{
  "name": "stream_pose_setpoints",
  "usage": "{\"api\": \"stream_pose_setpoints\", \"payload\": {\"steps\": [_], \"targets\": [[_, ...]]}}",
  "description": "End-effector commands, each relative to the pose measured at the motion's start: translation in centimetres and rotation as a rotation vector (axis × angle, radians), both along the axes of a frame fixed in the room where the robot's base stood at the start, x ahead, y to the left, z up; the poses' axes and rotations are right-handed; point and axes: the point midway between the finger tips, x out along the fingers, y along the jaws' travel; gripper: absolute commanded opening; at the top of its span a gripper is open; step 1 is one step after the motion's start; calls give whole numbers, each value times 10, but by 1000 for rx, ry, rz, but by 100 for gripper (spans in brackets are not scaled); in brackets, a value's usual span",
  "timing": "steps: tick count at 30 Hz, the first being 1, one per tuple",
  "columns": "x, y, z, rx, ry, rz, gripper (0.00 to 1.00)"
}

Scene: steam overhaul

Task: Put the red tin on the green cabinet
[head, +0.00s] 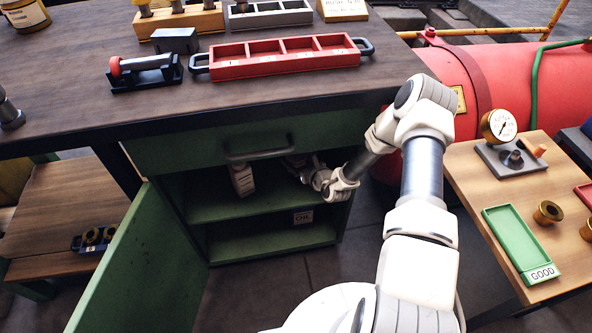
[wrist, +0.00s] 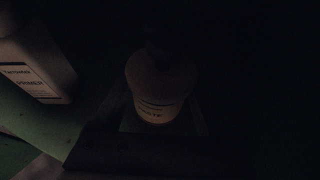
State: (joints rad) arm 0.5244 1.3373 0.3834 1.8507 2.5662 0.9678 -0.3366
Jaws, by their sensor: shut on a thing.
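The green cabinet (head: 200,155) stands under the dark bench top, with a drawer above and its door (head: 145,265) swung open at left. My gripper (head: 303,168) is inside the cabinet's upper compartment, at its right side. The wrist view is very dark; a dim reddish-brown container with a printed label (wrist: 158,108) is at its centre, in front of my gripper. I take it to be the thing my gripper is shut on, but the fingertips are lost in shadow. I cannot tell for sure that it is the red tin, or whether it touches the shelf.
A white bottle (head: 242,180) stands left of my gripper on the same shelf; it also shows in the wrist view (wrist: 38,65). An item labelled OIL (head: 303,216) is on the lower level. A red divided tray (head: 285,60) lies on the bench top, with clear wood in front.

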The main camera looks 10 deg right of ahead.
Motion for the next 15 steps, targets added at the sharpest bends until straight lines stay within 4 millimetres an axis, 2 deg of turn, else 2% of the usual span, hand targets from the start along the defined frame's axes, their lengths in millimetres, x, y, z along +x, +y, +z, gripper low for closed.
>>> {"api": "stream_pose_setpoints", "payload": {"steps": [9,15], "targets": [[1,0,-37,1,-4,0,0],[1,0,-37,1,-5,0,0]]}}
